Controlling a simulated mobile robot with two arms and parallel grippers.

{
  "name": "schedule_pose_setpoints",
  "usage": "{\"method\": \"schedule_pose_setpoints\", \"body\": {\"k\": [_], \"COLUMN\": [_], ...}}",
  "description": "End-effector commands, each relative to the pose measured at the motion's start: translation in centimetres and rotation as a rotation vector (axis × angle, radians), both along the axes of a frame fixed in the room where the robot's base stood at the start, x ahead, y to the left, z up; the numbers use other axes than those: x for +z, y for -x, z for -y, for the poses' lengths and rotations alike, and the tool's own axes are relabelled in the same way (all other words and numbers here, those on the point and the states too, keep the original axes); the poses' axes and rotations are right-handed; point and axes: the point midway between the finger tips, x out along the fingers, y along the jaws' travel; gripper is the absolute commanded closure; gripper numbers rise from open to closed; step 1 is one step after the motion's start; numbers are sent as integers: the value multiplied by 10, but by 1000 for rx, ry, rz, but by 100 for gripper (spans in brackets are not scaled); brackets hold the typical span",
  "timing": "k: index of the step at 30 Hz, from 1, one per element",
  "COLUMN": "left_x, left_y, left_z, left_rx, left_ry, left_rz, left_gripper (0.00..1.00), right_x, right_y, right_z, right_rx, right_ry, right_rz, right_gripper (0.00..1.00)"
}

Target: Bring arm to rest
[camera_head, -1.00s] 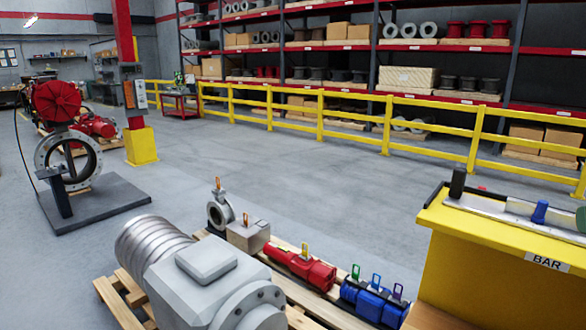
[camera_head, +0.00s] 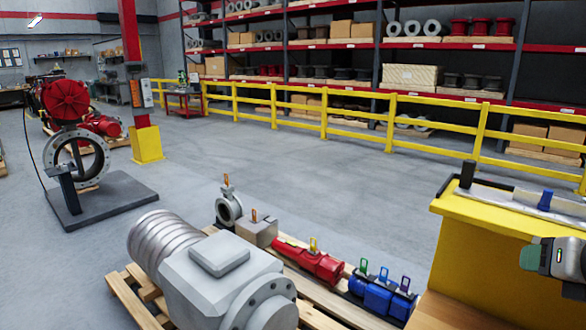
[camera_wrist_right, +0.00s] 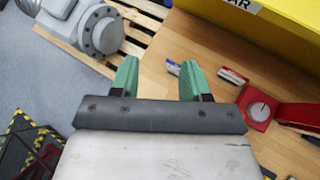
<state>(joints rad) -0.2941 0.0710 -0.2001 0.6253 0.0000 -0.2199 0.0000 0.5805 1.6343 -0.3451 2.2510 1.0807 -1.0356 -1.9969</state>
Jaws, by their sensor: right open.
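My right gripper (camera_head: 532,258) shows at the right edge of the head view, in front of the yellow BAR stand (camera_head: 470,240). In the right wrist view its two green fingers stand apart with nothing between them, above a wooden surface (camera_wrist_right: 155,68). The gripper (camera_wrist_right: 160,78) is open and empty. Most of the right arm is outside the head view. My left gripper is in neither view.
A grey actuator (camera_head: 220,270) lies on a pallet, beside red (camera_head: 312,262) and blue (camera_head: 380,296) ones. A red device with a round dial (camera_wrist_right: 262,108) and small items lie on the wooden surface. Open floor (camera_head: 330,180) extends to the yellow railing (camera_head: 400,140).

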Motion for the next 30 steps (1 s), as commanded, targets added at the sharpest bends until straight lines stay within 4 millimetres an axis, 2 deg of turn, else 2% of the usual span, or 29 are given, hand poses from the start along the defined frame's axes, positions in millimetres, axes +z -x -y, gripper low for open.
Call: {"method": "schedule_pose_setpoints", "body": {"k": [1, 5, 6, 11, 15, 21, 24, 30], "left_x": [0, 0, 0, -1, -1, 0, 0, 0], "left_y": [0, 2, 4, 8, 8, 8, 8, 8], "left_z": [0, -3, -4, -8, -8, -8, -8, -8], "left_rx": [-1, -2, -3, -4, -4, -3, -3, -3], "left_ry": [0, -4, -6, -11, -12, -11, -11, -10], "left_rz": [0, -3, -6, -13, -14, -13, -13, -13], "left_gripper": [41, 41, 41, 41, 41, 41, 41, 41], "right_x": [-17, -61, -78, -153, -211, -274, -295, -322], "right_y": [-2, -6, -5, 10, 37, 92, 120, 169], "right_z": [-9, -33, -43, -87, -122, -158, -169, -180], "right_rx": [-10, -72, -102, -298, -556, -1055, -1321, -1775], "right_ry": [-49, -201, -260, -566, -847, -1220, -1357, -1516], "right_rz": [-20, -68, -88, -179, -254, -325, -326, -274], "right_gripper": [54, 54, 54, 54, 54, 54, 54, 54]}}
